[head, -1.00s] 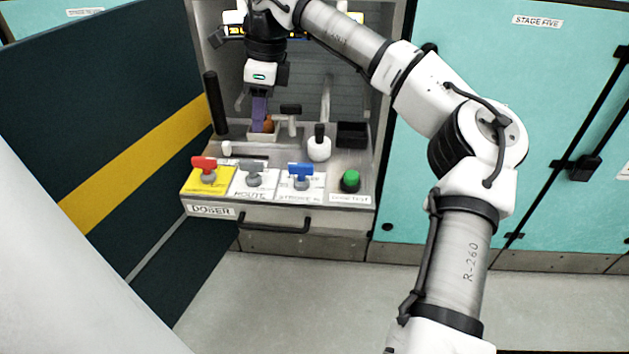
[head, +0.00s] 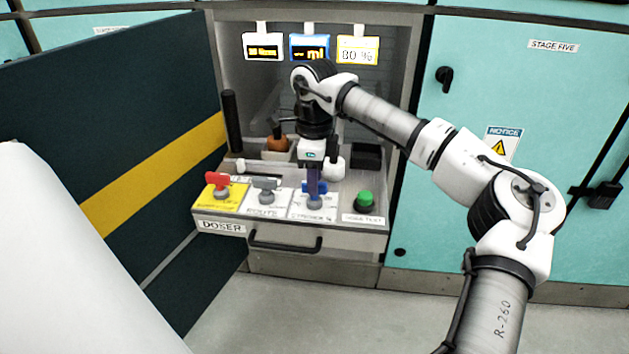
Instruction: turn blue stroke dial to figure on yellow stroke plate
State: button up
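The blue dial (head: 307,188) sits on a white plate at the front of the doser shelf. My gripper (head: 314,190) points straight down at the blue dial, its fingers in front of part of it. I cannot tell whether they touch it or are closed on it. A yellow-framed plate (head: 358,50) hangs at the top right of the bay and seems to read 80 and a percent sign. A blue-framed display (head: 309,48) beside it shows dashes and "ml". The dial's scale and pointer are too small to read.
A red dial (head: 218,183) on a yellow plate and a grey dial (head: 266,188) stand left of the blue one. A green button (head: 365,200) is to its right. Behind are a brown-bodied thing (head: 277,142), a white bottle (head: 335,166) and a black box (head: 367,156).

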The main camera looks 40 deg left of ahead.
jog(key=shift+f, duration=0.5)
jog(key=shift+c, duration=0.2)
grip_shut()
